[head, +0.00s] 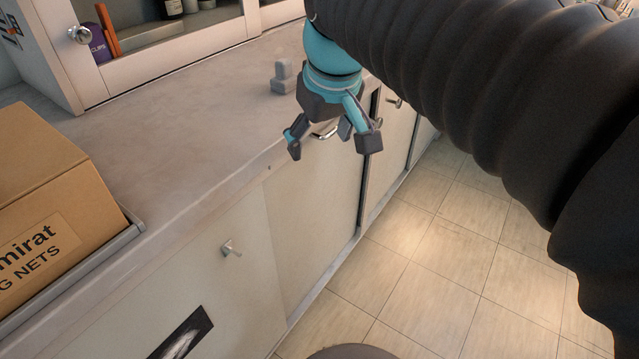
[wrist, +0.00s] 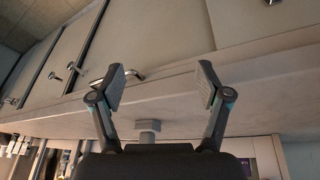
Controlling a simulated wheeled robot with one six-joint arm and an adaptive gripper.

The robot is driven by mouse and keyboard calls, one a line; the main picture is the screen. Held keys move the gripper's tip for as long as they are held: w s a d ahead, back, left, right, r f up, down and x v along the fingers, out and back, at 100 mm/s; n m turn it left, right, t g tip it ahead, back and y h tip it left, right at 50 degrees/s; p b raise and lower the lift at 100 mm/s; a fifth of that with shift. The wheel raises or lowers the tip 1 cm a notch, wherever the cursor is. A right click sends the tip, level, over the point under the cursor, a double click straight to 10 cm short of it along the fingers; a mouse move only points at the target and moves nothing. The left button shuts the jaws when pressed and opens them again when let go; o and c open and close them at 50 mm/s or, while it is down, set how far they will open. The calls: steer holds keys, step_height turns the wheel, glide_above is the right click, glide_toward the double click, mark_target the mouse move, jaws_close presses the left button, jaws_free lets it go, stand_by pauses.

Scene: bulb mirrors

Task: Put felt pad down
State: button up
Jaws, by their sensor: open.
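My gripper (head: 331,145) is open, with its fingers spread over the counter's front edge in the head view. In the wrist view the gripper (wrist: 163,84) shows nothing between its pads. I cannot make out a felt pad with certainty. A small grey block-like object (head: 283,77) stands on the counter just behind my gripper, apart from the fingers. It seems to show also in the wrist view as a grey block (wrist: 148,126), partly hidden by my gripper's body.
The grey counter (head: 190,140) is mostly bare. A cardboard box (head: 60,200) sits in a grey tray (head: 125,238) at left. A glazed cabinet (head: 165,55) stands at the back. Cupboard doors with knobs (head: 231,249) face the open tiled floor (head: 430,265).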

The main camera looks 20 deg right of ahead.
steer(key=s+f+m+t, duration=0.1)
steer(key=s+f+m, duration=0.1)
steer(key=s+f, duration=0.7)
step_height(320, 180, down, 2)
steer(key=shift+s+f+t, duration=0.2)
steer(key=shift+t, duration=0.1)
